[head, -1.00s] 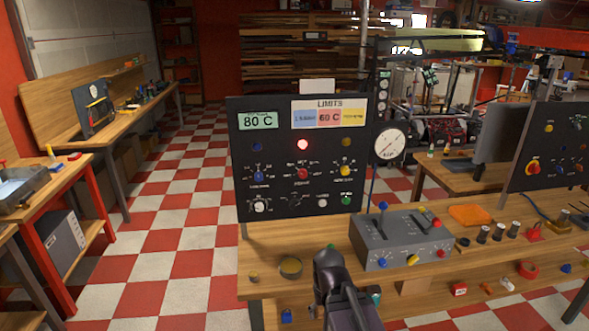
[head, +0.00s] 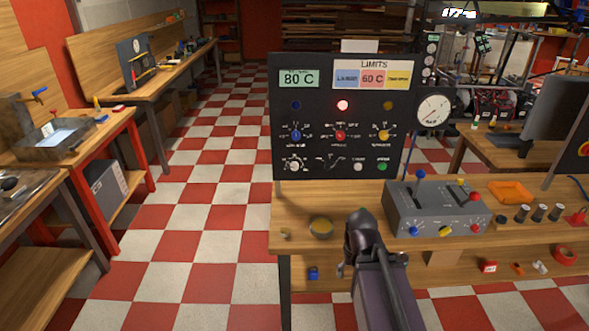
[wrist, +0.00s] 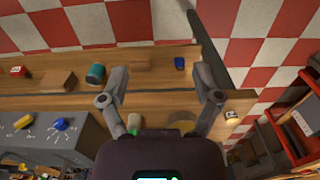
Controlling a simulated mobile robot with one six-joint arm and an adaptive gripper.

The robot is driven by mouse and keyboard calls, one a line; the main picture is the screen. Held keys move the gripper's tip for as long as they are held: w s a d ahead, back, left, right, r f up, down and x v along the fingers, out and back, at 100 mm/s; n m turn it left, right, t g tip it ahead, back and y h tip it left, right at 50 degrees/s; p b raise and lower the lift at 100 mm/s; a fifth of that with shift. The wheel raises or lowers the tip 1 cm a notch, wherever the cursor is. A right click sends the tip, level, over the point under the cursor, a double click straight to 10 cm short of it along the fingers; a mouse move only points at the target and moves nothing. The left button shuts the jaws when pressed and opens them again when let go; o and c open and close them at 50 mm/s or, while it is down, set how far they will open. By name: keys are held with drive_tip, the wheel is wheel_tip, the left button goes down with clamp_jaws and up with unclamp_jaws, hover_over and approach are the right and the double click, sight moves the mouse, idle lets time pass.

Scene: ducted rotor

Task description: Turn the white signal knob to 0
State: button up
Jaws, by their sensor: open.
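The white signal knob (head: 294,165) is at the lower left of the black upright panel (head: 312,115), below the blue knob (head: 295,136). Its pointer is too small to read. My gripper (head: 362,238) is in front of the bench, lower than the knob and to its right in the picture, well apart from the panel. In the wrist view my gripper (wrist: 160,82) has its two fingers spread, with nothing between them but the bench and floor beyond. The white knob is not seen in the wrist view.
The panel also has a red knob (head: 341,136), a yellow knob (head: 384,136) and a lit red lamp (head: 342,105). A grey lever box (head: 437,212) stands to the right on the bench. A round tin (head: 321,228) sits at the bench front. Checkered floor is free at left.

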drive_tip(key=w+d+f+m+t+h+b, duration=0.1)
drive_tip(key=w+t+h+b, duration=0.1)
drive_tip(key=w, duration=0.3)
drive_tip(key=w+d+f+t+h+b, duration=0.1)
drive_tip(key=w+d+t+h+b, duration=0.1)
drive_tip(key=w, duration=0.2)
drive_tip(key=n+t+y+b, duration=0.4)
drive_tip(key=n+t+b, duration=0.55)
drive_tip(key=t, duration=0.45)
approach(295, 168)
drive_tip(key=s, duration=0.4)
drive_tip(key=shift+s+a+m, duration=0.1)
drive_tip(key=shift+m, duration=0.25)
drive_tip(key=w, duration=1.4)
